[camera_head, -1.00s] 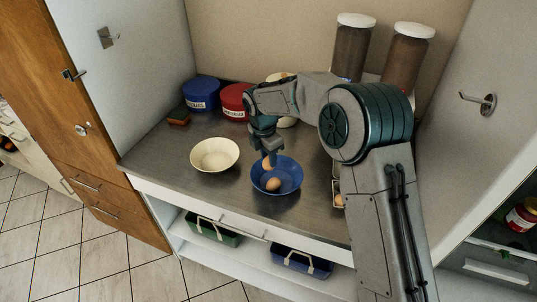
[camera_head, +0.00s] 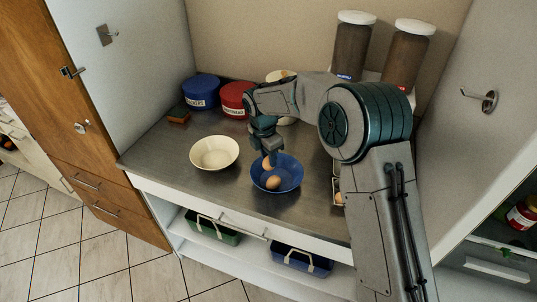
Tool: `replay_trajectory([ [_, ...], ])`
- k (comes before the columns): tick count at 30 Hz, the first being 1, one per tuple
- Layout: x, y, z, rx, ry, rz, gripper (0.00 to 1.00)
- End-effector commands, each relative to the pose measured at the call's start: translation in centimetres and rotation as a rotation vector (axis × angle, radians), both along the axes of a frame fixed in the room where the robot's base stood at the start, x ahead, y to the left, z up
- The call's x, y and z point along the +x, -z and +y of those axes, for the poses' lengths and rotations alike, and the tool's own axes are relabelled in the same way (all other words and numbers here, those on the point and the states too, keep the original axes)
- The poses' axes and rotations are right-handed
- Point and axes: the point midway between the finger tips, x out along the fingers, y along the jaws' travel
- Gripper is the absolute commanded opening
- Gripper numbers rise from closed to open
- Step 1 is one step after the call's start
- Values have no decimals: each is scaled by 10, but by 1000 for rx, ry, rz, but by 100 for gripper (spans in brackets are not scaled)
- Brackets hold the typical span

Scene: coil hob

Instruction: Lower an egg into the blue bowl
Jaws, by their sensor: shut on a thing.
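The blue bowl (camera_head: 293,180) stands on the metal counter. One brown egg (camera_head: 273,183) lies inside it, toward the front. My gripper (camera_head: 267,158) points down over the back left part of the bowl. It is shut on a second brown egg (camera_head: 266,163), which is partly hidden by the fingers. The held egg is at about the bowl's rim; I cannot tell whether it touches the bowl.
A cream bowl (camera_head: 214,153) stands to the left of the blue bowl. A blue tin (camera_head: 201,93), a red tin (camera_head: 236,99) and a sponge (camera_head: 179,117) are behind. A wire holder with an egg (camera_head: 339,198) is at right, partly behind my arm. Tall jars (camera_head: 353,50) stand at the back.

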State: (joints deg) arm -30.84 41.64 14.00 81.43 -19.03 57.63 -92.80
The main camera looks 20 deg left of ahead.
Motion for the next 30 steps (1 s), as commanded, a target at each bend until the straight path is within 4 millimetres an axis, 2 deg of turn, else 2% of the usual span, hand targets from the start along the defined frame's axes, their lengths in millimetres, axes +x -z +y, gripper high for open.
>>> replay_trajectory([
  [30, 0, 16, 0, 0, 0, 0, 0],
])
